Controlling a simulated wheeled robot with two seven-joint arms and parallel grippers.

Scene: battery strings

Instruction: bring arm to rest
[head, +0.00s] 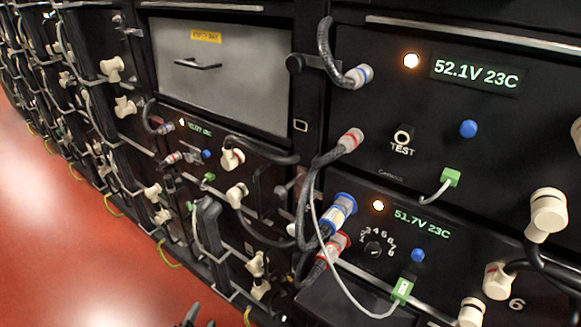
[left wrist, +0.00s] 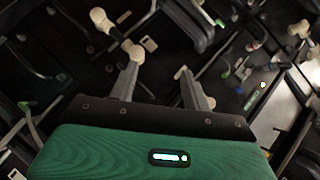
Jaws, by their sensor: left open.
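My left gripper (head: 190,317) shows only as dark fingertips at the bottom edge of the head view, low in front of the racks. In the left wrist view my left gripper (left wrist: 158,72) has its two grey fingers apart, with nothing between them. A cream connector (left wrist: 131,51) appears right at the tip of the left-hand finger; I cannot tell whether they touch. The rest of my left arm is out of the head view. My right gripper is not in view.
Battery racks with cables and cream plugs run along the aisle. A grey panel (head: 217,68) has a yellow label. The right-hand units read 52.1V 23C (head: 476,74) and 51.7V 23C (head: 422,224). Yellow loops (head: 113,206) hang low. The red floor (head: 75,260) at left is clear.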

